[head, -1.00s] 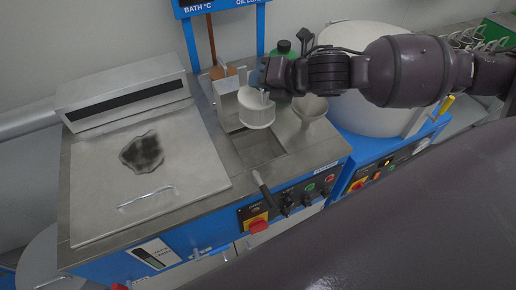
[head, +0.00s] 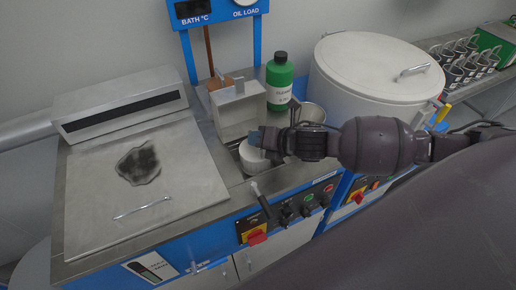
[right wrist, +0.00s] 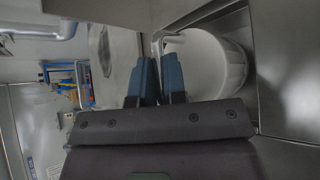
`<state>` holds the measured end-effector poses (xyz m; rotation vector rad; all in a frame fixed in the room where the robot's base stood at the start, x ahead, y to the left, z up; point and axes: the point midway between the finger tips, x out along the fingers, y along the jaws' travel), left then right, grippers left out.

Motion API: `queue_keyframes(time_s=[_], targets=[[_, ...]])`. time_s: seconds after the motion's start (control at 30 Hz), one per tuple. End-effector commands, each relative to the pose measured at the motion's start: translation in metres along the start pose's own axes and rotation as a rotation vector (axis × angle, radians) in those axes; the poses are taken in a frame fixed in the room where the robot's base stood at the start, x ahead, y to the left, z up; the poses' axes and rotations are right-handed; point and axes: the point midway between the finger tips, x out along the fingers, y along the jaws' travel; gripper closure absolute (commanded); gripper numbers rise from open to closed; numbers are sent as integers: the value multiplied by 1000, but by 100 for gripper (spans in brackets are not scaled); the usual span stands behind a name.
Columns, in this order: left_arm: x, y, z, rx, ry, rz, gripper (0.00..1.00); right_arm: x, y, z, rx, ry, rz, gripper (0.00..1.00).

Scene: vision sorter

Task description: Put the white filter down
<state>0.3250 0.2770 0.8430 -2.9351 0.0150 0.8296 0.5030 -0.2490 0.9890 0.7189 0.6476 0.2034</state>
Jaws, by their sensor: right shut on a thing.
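The white filter (head: 254,160) is a short white cylinder at the rectangular well in the steel worktop, its lower part inside the opening. My right gripper (head: 266,139) is over it with blue fingertips shut on its handle. In the right wrist view, the blue fingers (right wrist: 158,80) close around a thin bent handle on the filter (right wrist: 222,65), which lies beside a steel wall. Whether the filter touches the well's bottom is hidden. My left gripper is not in view.
A pale metal box (head: 240,112) and a green bottle (head: 280,80) stand behind the well. A steel funnel (head: 312,112) is partly behind my right arm. A lidded steel tank (head: 95,195) is left, a large white drum (head: 365,80) right.

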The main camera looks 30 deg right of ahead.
Motion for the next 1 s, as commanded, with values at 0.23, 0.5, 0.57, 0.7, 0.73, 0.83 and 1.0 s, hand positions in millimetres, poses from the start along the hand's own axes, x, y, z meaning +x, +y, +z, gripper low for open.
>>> queue_keyframes(time_s=[0.23, 0.5, 0.57, 0.7, 0.73, 0.83, 1.0], targets=[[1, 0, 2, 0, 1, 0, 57, 16, -22, -19, 3, 1, 0, 100], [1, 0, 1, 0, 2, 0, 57, 18, -25, -22, 0, 0, 1, 100], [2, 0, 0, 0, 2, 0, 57, 18, -25, -22, 0, 1, 1, 100], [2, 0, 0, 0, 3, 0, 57, 20, -27, -24, 1, 1, 0, 86], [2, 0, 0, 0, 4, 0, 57, 20, -27, -24, 1, 1, 0, 82], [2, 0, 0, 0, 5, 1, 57, 20, -27, -24, 1, 1, 0, 66], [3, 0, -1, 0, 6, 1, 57, 20, -27, -24, 1, 1, 0, 62]])
